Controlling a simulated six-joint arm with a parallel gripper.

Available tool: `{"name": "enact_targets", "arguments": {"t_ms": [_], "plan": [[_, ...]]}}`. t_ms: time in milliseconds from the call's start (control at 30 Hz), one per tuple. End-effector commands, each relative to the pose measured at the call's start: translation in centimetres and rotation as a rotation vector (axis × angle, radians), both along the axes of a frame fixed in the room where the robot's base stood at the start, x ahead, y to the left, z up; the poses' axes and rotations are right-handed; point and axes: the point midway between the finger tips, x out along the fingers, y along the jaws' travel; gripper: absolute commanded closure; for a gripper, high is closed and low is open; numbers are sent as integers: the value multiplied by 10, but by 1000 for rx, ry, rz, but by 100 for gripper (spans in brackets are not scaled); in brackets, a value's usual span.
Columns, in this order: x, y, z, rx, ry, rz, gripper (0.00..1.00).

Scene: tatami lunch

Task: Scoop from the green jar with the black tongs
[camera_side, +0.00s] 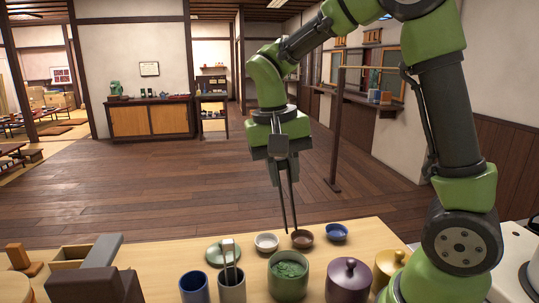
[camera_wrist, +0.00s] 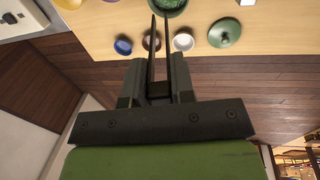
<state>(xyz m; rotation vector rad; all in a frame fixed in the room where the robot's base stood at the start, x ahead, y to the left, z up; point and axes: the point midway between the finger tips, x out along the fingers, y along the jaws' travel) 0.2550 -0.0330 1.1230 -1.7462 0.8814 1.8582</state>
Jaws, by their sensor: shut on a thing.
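My gripper (camera_side: 283,174) is shut on the black tongs (camera_side: 292,207), which hang nearly upright with their two arms spread slightly apart. The tips are in the air, above and behind the green jar (camera_side: 288,290) in the side view, near the small bowls. The open green jar stands at the table's front middle with a green filling inside. In the wrist view, the tongs (camera_wrist: 168,50) reach up between the jaws (camera_wrist: 155,88), and the green jar (camera_wrist: 170,8) is cut off by the top edge. Nothing shows between the tong tips.
A white bowl (camera_side: 266,243), brown bowl (camera_side: 303,239) and blue bowl (camera_side: 337,232) stand behind the jar. A green lid (camera_side: 221,253) lies left. A grey cup with utensils (camera_side: 231,290), blue cup (camera_side: 194,290), purple jar (camera_side: 348,282) and yellow jar (camera_side: 387,268) flank the green jar.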

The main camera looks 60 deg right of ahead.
Motion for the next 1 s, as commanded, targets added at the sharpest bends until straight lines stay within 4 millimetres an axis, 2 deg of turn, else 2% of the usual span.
{"name": "enact_targets", "arguments": {"t_ms": [100, 367, 1000], "plan": [[0, 0, -14, 1, 4, 0, 100], [0, 0, -28, 1, 3, -1, 100], [0, 1, -88, 1, 4, -2, 100]]}}
